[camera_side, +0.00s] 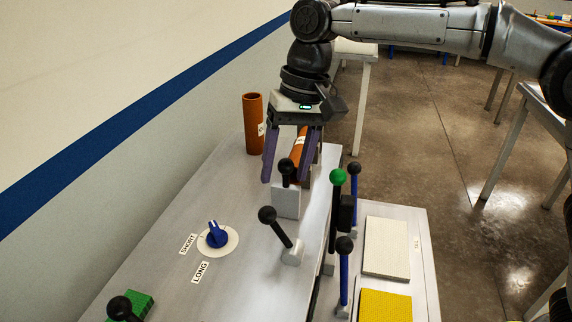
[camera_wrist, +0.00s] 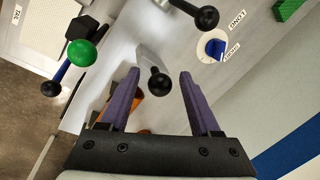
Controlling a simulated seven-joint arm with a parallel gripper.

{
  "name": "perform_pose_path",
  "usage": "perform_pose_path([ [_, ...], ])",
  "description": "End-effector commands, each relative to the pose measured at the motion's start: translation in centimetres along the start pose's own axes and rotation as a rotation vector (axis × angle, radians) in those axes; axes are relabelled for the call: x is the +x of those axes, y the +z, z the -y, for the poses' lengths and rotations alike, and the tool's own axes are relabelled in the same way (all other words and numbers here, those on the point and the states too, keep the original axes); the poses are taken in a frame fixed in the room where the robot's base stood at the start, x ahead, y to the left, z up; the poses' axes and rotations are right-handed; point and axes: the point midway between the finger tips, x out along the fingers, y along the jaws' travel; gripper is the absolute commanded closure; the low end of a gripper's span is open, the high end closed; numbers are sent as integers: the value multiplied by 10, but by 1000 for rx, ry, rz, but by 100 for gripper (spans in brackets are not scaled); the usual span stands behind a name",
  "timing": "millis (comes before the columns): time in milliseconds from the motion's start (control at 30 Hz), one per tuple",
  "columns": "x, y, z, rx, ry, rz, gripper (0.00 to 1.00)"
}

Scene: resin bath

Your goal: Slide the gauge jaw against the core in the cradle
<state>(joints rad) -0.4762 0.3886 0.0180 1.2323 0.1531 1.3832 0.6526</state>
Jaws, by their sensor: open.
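An orange-brown core (camera_side: 299,143) lies on the bench below my gripper, largely hidden by the fingers; part of it shows in the wrist view (camera_wrist: 137,107). The cradle under it cannot be made out clearly. In front of the core stands a pale grey block (camera_side: 286,203) with a black ball knob (camera_side: 287,167), seemingly the gauge jaw. I cannot tell whether it touches the core. My gripper (camera_side: 284,178) points down with purple fingers apart. In the wrist view, the knob (camera_wrist: 159,84) shows between the open fingers (camera_wrist: 160,74), with nothing gripped.
A second orange-brown cylinder (camera_side: 253,123) stands upright behind. A black-knobbed lever (camera_side: 281,234), a green-knobbed lever (camera_side: 336,200) and blue-stemmed levers (camera_side: 344,270) stand nearby. A blue dial (camera_side: 216,236) sits between SHORT and LONG labels. White (camera_side: 387,246) and yellow (camera_side: 385,306) pads lie right.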

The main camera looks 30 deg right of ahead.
Motion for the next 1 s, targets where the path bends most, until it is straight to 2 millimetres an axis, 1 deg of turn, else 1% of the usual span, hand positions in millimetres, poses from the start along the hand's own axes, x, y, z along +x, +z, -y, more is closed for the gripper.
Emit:
perform_pose_path([
  [267, 2, 0, 0, 0, 0, 0, 36],
  [367, 1, 0, 0, 0, 0, 0, 52],
  [400, 1, 0, 0, 0, 0, 0, 60],
  [567, 1, 0, 0, 0, 0, 0, 88],
  [600, 1, 0, 0, 0, 0, 0, 96],
  [633, 1, 0, 0, 0, 0, 0, 100],
  [1000, 1, 0, 0, 1, 0, 0, 100],
])
